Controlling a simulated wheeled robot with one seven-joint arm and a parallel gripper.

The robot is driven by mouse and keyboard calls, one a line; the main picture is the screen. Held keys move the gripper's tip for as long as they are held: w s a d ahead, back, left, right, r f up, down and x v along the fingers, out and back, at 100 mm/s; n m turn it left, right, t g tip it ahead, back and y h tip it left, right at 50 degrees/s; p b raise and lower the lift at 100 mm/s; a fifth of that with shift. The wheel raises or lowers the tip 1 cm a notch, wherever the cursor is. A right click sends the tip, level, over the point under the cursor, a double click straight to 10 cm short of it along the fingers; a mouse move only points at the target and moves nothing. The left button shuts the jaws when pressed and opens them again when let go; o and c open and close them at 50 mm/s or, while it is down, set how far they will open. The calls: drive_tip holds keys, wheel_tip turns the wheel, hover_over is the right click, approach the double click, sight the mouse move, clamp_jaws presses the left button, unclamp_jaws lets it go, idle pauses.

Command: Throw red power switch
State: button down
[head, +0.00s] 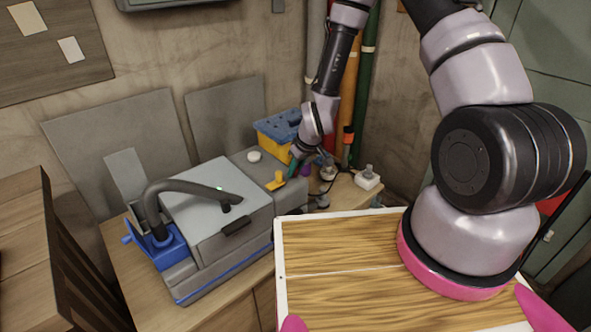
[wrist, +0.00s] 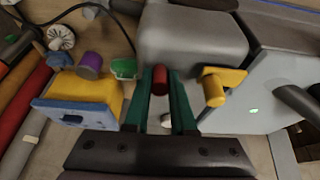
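In the wrist view my gripper (wrist: 160,84) has two green fingers standing apart. A red cylindrical knob, the red power switch (wrist: 160,78), lies between them near the tips. It nearly fills the gap, and I cannot tell whether the fingers press on it. In the head view my gripper (head: 294,168) points down at the right end of the grey machine, and the red switch is not clearly visible there. A yellow switch (wrist: 213,90) sits close to the right of the fingers, and it also shows in the head view (head: 276,181).
A blue and yellow box (wrist: 85,103) and a purple knob (wrist: 90,64) are left of the fingers. A green part (wrist: 124,68) is close to the left finger. The machine (head: 220,215) has a bent dark handle. Upright pipes (head: 365,90) stand behind.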

idle(0.3)
drive_tip(key=shift+w+a+r+g+h, duration=0.15)
drive_tip(key=shift+a+g+h, duration=0.15)
drive_tip(key=shift+g, duration=0.2)
drive_tip(key=shift+w+a+g+h, duration=0.2)
drive_tip(key=shift+w+g+h, duration=0.2)
drive_tip(key=shift+g+h, duration=0.55)
drive_tip(key=shift+w+a+g+h, duration=0.15)
drive_tip(key=shift+w+g+h, duration=0.15)
drive_tip(key=shift+g+h, duration=0.45)
drive_tip(key=shift+w+a+g+h, duration=0.1)
drive_tip(key=shift+w+g+h, duration=0.2)
drive_tip(key=shift+g, duration=0.8)
drive_tip(key=c, duration=0.7)
unclamp_jaws()
drive_tip(key=shift+c, duration=0.2)
